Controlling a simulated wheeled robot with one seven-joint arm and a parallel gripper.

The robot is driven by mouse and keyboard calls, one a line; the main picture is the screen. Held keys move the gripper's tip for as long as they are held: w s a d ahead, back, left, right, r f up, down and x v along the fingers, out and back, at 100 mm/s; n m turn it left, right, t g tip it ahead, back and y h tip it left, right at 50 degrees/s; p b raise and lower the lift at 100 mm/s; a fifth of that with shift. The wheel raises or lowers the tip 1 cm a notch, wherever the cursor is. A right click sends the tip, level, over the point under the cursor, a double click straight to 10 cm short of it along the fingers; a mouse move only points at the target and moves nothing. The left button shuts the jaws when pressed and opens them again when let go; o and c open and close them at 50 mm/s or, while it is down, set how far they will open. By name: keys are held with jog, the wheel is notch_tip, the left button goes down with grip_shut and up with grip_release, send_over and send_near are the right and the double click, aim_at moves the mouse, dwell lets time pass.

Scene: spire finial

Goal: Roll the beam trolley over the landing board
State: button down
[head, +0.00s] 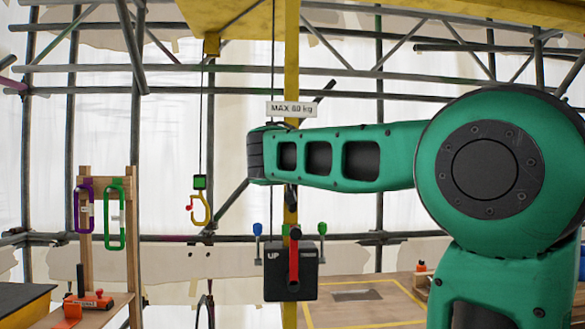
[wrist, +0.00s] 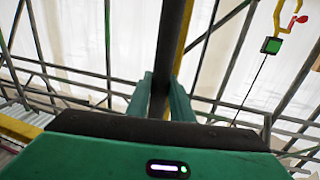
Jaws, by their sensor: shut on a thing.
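A yellow beam (head: 225,12) crosses the top of the head view. A small yellow block (head: 212,45), apparently the trolley, hangs under it. A cable runs down from it to a green block (head: 199,182) and a yellow hook (head: 201,209) with a red latch. The hook is empty; it also shows in the wrist view (wrist: 278,18). My gripper (wrist: 160,88) is shut on a dark bar (wrist: 172,45), with one teal finger on each side. The head view hides the gripper behind my arm. A yellow-outlined board (head: 350,312) lies low right, apparently the landing board.
A yellow post (head: 290,215) carries a "MAX 60 kg" sign (head: 291,109) and a black box marked UP (head: 291,270) with a red lever. A wooden rack (head: 133,240) at left holds purple and green links. Scaffold tubes and pale sheeting stand behind.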

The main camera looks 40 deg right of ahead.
jog(key=shift+w+a+f, duration=0.15)
jog(key=shift+a+f, duration=0.05)
jog(key=shift+a, duration=0.1)
jog(key=c, duration=1.6)
grip_release()
jog(key=shift+a, duration=0.15)
jog(key=shift+o, duration=0.2)
jog(key=shift+r, duration=0.1)
jog(key=v, duration=1)
jog(key=shift+s+a, duration=0.15)
jog(key=shift+s, duration=0.2)
